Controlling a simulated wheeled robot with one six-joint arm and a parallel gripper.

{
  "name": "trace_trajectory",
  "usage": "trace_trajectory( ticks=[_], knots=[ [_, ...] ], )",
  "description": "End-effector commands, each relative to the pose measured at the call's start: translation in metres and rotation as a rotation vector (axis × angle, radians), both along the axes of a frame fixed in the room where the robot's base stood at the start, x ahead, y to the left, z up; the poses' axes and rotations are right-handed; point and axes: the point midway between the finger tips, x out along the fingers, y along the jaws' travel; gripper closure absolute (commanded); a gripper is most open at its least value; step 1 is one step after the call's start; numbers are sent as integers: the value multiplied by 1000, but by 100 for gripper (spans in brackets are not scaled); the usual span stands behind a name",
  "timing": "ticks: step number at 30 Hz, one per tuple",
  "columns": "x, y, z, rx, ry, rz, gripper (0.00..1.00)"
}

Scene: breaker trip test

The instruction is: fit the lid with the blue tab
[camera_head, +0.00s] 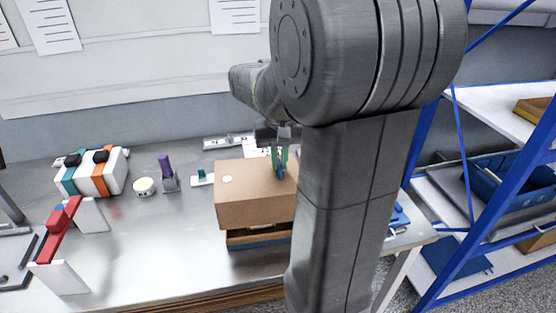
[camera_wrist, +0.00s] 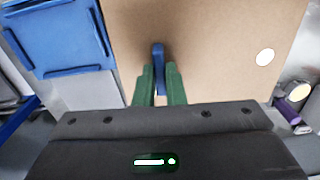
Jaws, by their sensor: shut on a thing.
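The brown lid (camera_head: 250,206) is a deep cardboard-coloured box shape with a white round spot on top. In the wrist view the lid (camera_wrist: 215,45) fills much of the upper picture, and its blue tab (camera_wrist: 158,54) stands up between my green fingers. My gripper (camera_wrist: 159,74) is shut on the tab. In the head view my gripper (camera_head: 280,160) is above the lid's right part, partly behind my arm. Below the lid is a brown base with a blue strip (camera_head: 258,243). I cannot tell whether the lid touches this base.
A white case with teal and orange bands (camera_head: 92,172), a round white pot (camera_head: 144,186) and a purple-handled item (camera_head: 167,174) stand left of the lid. A red bar on white supports (camera_head: 60,228) is further left. The table front-left is clear. Blue shelving (camera_head: 490,210) is at right.

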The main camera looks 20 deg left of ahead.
Motion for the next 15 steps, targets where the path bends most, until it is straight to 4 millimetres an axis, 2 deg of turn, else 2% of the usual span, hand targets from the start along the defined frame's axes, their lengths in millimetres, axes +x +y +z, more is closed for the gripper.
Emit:
trace_trajectory(
  ticks=[10, 15],
  knots=[
    [-1, 0, 2, -1, 2, 0, 100],
    [0, 0, -11, 0, 0, 0, 100]
  ],
)
